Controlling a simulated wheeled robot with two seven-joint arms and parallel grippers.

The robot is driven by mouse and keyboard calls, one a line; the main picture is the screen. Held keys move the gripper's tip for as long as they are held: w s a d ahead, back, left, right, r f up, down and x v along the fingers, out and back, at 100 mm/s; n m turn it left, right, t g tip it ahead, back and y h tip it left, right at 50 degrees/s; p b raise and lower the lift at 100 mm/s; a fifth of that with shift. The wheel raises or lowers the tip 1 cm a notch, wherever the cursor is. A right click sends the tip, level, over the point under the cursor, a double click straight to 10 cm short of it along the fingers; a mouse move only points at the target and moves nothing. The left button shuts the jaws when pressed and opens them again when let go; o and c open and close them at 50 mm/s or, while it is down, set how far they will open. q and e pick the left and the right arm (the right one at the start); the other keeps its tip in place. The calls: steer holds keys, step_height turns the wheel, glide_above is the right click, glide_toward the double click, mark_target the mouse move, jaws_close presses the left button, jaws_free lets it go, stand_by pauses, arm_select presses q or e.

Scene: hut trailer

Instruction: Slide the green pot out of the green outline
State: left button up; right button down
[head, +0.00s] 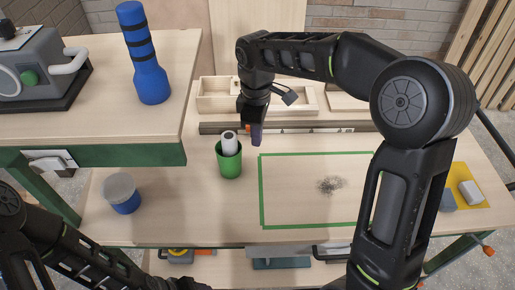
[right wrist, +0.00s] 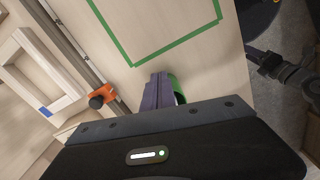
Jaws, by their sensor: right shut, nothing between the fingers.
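The green pot (head: 229,165) stands upright on the workbench with a white and dark cylindrical item (head: 229,143) in it. It is just left of the green outline (head: 261,195), outside it, with a narrow gap of bare wood between. My right gripper (head: 257,138) points down beside the pot's upper right, near the outline's far left corner. It is shut and empty. I cannot tell whether it touches the pot. In the right wrist view its fingers (right wrist: 158,88) hide most of the pot; a green sliver (right wrist: 178,88) shows. My left gripper is out of view.
Inside the outline lies only a dark speckled patch (head: 330,185). A blue jar with a grey lid (head: 122,194) stands left of the pot. A raised shelf (head: 110,155) bears a blue bottle (head: 150,80). A wooden tray (head: 215,95) is behind. A yellow mat (head: 462,172) is far right.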

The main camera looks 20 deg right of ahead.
steer(key=shift+s+d+r, duration=0.1)
steer(key=shift+d+r, duration=0.05)
steer(key=shift+r, duration=0.75)
steer(key=shift+d+r, duration=0.1)
steer(key=shift+r, duration=0.8)
steer(key=shift+r, duration=0.1)
